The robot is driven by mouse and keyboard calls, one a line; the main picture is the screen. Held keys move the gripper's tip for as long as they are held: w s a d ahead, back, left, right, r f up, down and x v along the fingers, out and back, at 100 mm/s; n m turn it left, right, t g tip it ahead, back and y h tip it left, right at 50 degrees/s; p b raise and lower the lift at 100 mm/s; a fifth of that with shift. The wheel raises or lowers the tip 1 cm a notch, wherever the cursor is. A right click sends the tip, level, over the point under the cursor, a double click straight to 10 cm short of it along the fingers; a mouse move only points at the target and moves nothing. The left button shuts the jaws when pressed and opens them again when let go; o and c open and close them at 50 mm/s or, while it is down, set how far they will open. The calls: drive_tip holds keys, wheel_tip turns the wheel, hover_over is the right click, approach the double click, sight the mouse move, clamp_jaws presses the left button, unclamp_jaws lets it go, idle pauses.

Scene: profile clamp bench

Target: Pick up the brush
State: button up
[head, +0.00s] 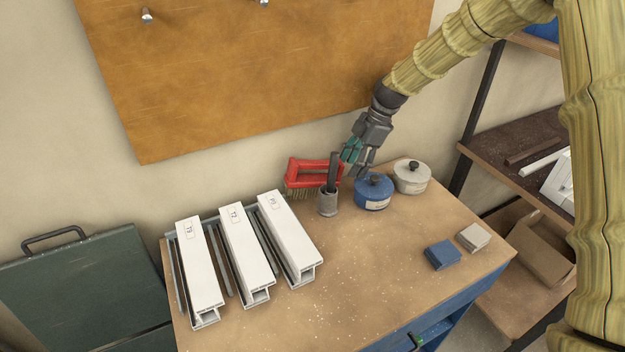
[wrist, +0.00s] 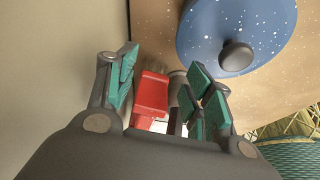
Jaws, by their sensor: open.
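The red brush (head: 313,170) stands at the back of the bench with its bristles down, behind a grey cup that holds a dark upright handle. Part of the brush is hidden by that handle. My gripper (head: 358,156) is at the right end of the brush, above the blue lidded pot. In the wrist view, the red brush (wrist: 151,96) shows between the open green-padded fingers of my gripper (wrist: 163,88). The fingers stand apart from it on both sides, and its lower part is hidden by the gripper body.
The grey cup (head: 328,204) stands just in front of the brush. A blue pot (head: 373,193) and a white pot (head: 411,177) stand to the right. White profiles (head: 245,252) lie at the left. Blue (head: 442,255) and beige (head: 473,238) blocks lie front right. The bench middle is clear.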

sight(339, 170)
drive_tip(key=a, duration=0.1)
drive_tip(key=a+f+p, duration=0.1)
drive_tip(key=s+a, duration=0.1)
drive_tip(key=a, duration=0.1)
drive_tip(key=shift+s+a+f, duration=0.1)
drive_tip(key=shift+f, duration=0.3)
drive_tip(key=shift+f+p, duration=0.3)
drive_tip(key=shift+f, duration=0.25)
drive_tip(key=shift+a, duration=0.1)
drive_tip(key=c, duration=1)
drive_tip(key=shift+r, duration=0.1)
